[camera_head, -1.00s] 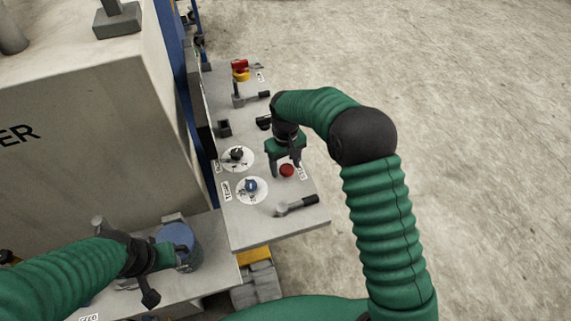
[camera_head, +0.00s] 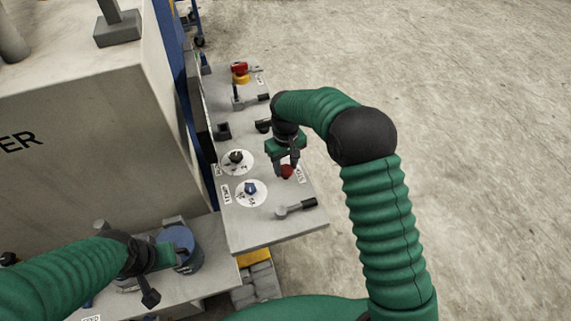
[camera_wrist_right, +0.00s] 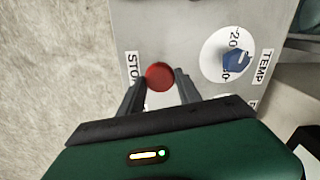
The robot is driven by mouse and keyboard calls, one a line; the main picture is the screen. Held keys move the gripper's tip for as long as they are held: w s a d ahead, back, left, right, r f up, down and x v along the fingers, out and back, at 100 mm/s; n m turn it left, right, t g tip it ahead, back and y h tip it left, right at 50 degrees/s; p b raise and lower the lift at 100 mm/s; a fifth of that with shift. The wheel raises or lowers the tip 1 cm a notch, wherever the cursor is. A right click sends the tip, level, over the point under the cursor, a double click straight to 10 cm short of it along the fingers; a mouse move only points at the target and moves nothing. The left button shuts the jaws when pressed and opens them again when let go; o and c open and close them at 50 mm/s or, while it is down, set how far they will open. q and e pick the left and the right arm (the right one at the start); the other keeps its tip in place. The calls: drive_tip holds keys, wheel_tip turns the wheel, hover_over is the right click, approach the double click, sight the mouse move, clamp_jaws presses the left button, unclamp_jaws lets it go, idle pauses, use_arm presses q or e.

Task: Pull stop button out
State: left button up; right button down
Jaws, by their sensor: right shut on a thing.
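The red stop button (camera_head: 287,172) sits on the grey control panel near its right edge, beside a label reading STOP. It also shows in the right wrist view (camera_wrist_right: 159,76), between the tips of two dark fingers. My right gripper (camera_head: 286,168) points down at the button and is shut on it, a finger at each side. My left gripper (camera_head: 174,256) is at the lower left beside a blue cylinder (camera_head: 178,240). Whether its jaws are open or shut on something is unclear.
The panel (camera_head: 255,228) also bears a blue knob (camera_head: 250,188) and a black knob (camera_head: 236,157) on white dials, a black-handled lever (camera_head: 296,207), and a red-and-yellow switch (camera_head: 239,71) at the far end. A large grey machine stands left. Open floor lies right.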

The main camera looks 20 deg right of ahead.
sight(286, 169)
drive_tip(key=c, duration=0.8)
unclamp_jaws()
drive_tip(key=shift+s+r, duration=0.1)
drive_tip(key=shift+r, duration=0.05)
wheel_tip(286, 169, up, 17)
drive_tip(key=shift+f+b, duration=0.15)
drive_tip(key=shift+b, duration=0.25)
drive_tip(key=s+d+f+m+t, duration=0.1)
drive_tip(key=s+f, duration=0.3)
drive_tip(key=s, duration=0.3)
drive_tip(key=s+d+f, duration=0.1)
drive_tip(key=s+f, duration=0.3)
drive_tip(key=s, duration=0.4)
drive_tip(key=s+d+f+m+t, duration=0.1)
drive_tip(key=s+f, duration=0.3)
drive_tip(key=s, duration=0.3)
drive_tip(key=shift+s+d+f+m+t, duration=0.1)
drive_tip(key=shift+s+d+m+t, duration=0.15)
drive_tip(key=shift+d+m+t, duration=0.1)
